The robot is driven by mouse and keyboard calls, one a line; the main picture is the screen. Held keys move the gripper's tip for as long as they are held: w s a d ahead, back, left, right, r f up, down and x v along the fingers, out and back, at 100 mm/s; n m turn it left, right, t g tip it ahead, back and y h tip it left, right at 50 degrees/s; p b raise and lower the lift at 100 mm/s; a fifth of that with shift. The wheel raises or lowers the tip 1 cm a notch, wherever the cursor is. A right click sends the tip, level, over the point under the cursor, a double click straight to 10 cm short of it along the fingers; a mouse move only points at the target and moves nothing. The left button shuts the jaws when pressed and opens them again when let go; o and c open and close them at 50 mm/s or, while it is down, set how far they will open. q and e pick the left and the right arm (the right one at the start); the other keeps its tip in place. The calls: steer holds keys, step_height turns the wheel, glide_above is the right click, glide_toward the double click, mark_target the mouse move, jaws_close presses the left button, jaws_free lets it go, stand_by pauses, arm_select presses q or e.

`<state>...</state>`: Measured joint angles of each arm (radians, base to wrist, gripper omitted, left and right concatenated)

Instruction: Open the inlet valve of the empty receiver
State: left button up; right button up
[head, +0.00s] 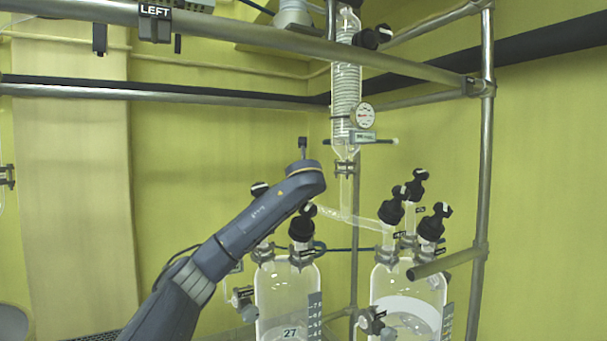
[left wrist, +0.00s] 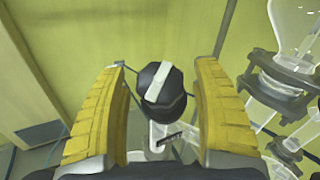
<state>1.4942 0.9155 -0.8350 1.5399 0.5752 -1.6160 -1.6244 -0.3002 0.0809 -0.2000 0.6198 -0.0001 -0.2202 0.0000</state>
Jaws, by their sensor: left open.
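Two glass receivers stand side by side in the head view. The left receiver (head: 275,297) looks clear inside and bears a "27" mark; the right receiver (head: 384,283) has a pale band inside. A black valve knob (head: 302,228) sits on the left receiver's right neck, and another (head: 260,188) shows above my left arm. In the left wrist view my left gripper (left wrist: 162,72) is open, its yellow fingers on either side of a black knob (left wrist: 176,100) with a white bar, with gaps at both sides. The fingers are hidden in the head view; I cannot tell which knob this is.
A glass condenser (head: 346,95) with a dial gauge (head: 363,115) stands above, with glass tubes branching toward the receivers. Metal frame bars (head: 487,110) surround the setup. The right receiver carries several black knobs (head: 392,210). A clamped glass neck (left wrist: 281,85) is close right of my fingers.

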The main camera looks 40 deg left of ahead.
arm_select(q)
steer(key=c, duration=1.3)
steer(key=n+g+y, duration=0.1)
steer(key=n, duration=0.1)
steer(key=n+g+y, duration=0.1)
steer(key=g, duration=0.1)
steer(key=shift+w+d+f+n, duration=0.1)
steer(key=shift+d+n, duration=0.05)
steer(key=shift+n, duration=0.25)
steer(key=n+g+y, duration=0.1)
steer(key=n+g, duration=0.2)
steer(key=shift+n, duration=0.3)
steer(key=n+g, duration=0.5)
steer(key=shift+g, duration=0.3)
steer(key=shift+n+g, duration=0.5)
steer(key=shift+n, duration=0.1)
